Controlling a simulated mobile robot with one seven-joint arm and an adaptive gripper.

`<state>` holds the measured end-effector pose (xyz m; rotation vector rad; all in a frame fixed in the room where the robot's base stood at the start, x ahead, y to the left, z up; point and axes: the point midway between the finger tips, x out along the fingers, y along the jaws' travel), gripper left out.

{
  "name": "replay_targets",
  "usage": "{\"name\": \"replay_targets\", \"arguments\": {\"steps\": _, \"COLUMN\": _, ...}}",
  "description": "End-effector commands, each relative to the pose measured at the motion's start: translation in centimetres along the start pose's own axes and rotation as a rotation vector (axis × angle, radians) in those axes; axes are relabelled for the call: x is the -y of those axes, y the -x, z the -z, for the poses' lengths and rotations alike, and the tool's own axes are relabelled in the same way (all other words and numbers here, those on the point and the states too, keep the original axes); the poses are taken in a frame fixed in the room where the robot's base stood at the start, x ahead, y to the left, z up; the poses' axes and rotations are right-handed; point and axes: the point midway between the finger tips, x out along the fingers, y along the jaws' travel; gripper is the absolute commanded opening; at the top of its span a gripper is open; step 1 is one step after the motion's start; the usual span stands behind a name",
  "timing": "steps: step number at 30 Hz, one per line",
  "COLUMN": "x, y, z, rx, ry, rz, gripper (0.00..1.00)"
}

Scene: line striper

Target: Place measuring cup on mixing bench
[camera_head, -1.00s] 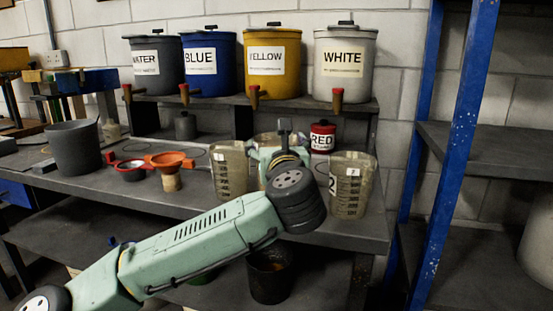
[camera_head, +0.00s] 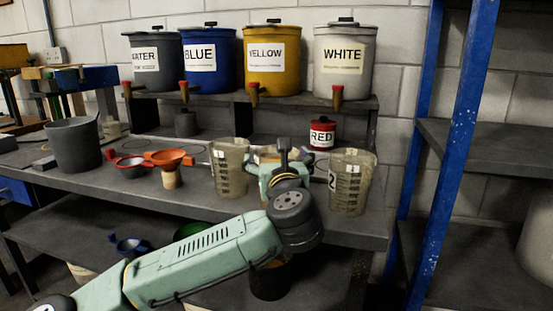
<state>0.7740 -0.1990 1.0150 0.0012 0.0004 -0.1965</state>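Clear measuring cups with dark markings stand upright on the grey bench (camera_head: 133,185). One measuring cup (camera_head: 229,172) is left of my gripper (camera_head: 277,158) and another measuring cup (camera_head: 350,187) is right of it. A third measuring cup (camera_head: 263,152) shows in part behind my gripper, which covers most of it. My gripper is over the bench between the two outer cups. My own wrist hides its fingertips, so I cannot tell whether it is open or touches the middle cup. Which bench is the mixing bench is not marked.
Water (camera_head: 155,62), blue (camera_head: 209,64), yellow (camera_head: 271,62) and white (camera_head: 343,60) tubs stand on a raised shelf. A red can (camera_head: 322,134) sits behind the cups. An orange funnel (camera_head: 170,158) and dark bucket (camera_head: 75,146) are left. A blue rack post (camera_head: 449,160) stands right.

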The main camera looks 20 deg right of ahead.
Motion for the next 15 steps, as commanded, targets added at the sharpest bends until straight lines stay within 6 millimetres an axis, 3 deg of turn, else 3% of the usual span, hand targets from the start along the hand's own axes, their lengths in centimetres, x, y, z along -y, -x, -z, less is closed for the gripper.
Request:
{"name": "replay_targets", "arguments": {"steps": 12, "x": 0.00, "y": 0.00, "z": -0.28, "rx": 0.000, "ry": 0.000, "rz": 0.000, "gripper": 0.99}}
{"name": "replay_targets", "arguments": {"steps": 15, "x": 0.03, "y": 0.83, "z": -0.11, "rx": 0.001, "ry": 0.000, "rz": 0.001, "gripper": 0.99}}
